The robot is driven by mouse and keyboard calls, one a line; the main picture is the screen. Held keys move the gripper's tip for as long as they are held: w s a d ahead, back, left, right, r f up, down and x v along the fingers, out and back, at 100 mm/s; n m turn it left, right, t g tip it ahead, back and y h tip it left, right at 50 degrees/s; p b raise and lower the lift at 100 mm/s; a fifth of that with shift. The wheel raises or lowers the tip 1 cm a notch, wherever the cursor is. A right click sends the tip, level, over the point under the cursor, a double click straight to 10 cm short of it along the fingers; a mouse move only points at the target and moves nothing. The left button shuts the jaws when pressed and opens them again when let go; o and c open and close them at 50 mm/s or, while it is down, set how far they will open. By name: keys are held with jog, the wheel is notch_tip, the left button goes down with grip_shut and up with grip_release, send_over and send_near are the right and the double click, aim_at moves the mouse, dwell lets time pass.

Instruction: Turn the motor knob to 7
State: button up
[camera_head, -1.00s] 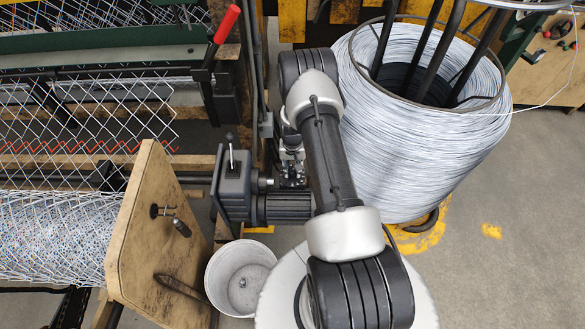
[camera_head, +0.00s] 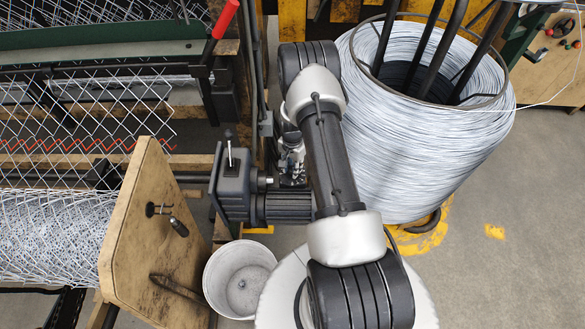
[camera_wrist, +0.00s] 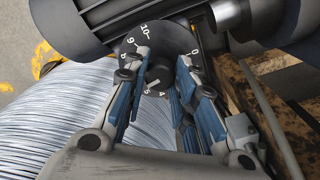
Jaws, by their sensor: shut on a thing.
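The motor knob (camera_wrist: 159,74) is a dark round knob on a black dial plate (camera_wrist: 130,44) with white numbers in the wrist view. I can read 10, 9, 0, 5 and 4; other numbers are hidden by the fingers. A short white line shows on the knob's side near 5 and 4. My gripper (camera_wrist: 161,66) is shut on the knob, one blue-grey finger on each side. In the head view the black motor (camera_head: 285,207) lies beside its gearbox (camera_head: 231,190). The knob is hidden behind my arm there.
A large coil of wire (camera_head: 425,140) stands right of my arm. A white bucket (camera_head: 213,284) sits below the motor. The wooden end board (camera_head: 130,255), mesh roll (camera_head: 50,240) and red-handled lever (camera_head: 225,20) are at the left.

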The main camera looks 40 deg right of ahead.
aim_at(292, 168)
jog(key=shift+m+b, duration=0.4)
jog(key=shift+m, duration=1.3)
jog(key=o, duration=1.1)
notch_tip(292, 168, up, 12)
jog(key=shift+r, duration=0.1)
